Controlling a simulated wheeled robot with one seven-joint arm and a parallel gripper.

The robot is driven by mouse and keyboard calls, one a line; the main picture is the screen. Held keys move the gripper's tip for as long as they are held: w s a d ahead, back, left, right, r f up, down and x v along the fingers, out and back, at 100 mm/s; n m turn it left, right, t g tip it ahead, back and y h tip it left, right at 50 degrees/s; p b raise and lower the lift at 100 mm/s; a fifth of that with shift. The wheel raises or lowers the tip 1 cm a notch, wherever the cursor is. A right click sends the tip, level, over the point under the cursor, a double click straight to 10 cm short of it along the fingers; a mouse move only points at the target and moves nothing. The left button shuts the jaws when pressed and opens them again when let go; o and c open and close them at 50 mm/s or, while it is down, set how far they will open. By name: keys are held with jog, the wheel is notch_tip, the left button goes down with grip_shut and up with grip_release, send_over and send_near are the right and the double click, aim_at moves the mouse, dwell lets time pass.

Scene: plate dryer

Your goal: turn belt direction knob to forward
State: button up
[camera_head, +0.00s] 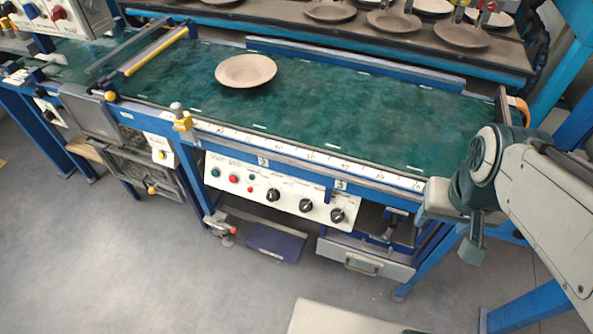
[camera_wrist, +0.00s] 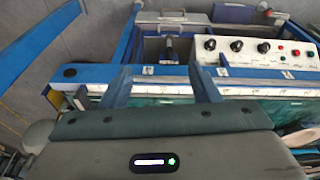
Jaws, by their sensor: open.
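The control panel (camera_head: 285,196) is a white box on the front of the belt machine. It carries three black rotary knobs in a row: a left one (camera_head: 273,195), a middle one (camera_head: 305,205) and a right one (camera_head: 337,215). Their labels are too small to read, so I cannot tell which sets belt direction. The panel (camera_wrist: 255,62) appears upside down in the wrist view, with the knobs (camera_wrist: 236,46) right of my fingers. My gripper (camera_wrist: 162,78) is open and empty. In the head view my gripper (camera_head: 470,245) is right of the panel, apart from it.
A plate (camera_head: 246,70) lies on the green belt (camera_head: 330,105). Green and red buttons (camera_head: 233,179) sit left of the knobs. A drawer (camera_head: 365,258) is below right of the panel. A yellow-topped clamp (camera_head: 182,120) projects at the belt edge.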

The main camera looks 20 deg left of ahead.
notch_tip(320, 180, down, 8)
jog(key=w+a+n+g+h+b, duration=0.1)
jog(key=n+g+h+b, duration=0.2)
jog(key=n, duration=0.1)
jog(key=n+t+b, duration=1.4)
jog(key=n+t, duration=0.4)
jog(key=n, duration=1.2)
send_near(303, 210)
jog(key=shift+y, duration=0.4)
jog(key=w, duration=0.2)
jog(key=w+d, duration=0.1)
jog(key=w, duration=0.2)
jog(key=w+b, duration=0.1)
jog(key=w, duration=0.2)
jog(key=shift+w+d, duration=0.15)
jog(key=shift+d, duration=0.2)
jog(key=c, duration=1)
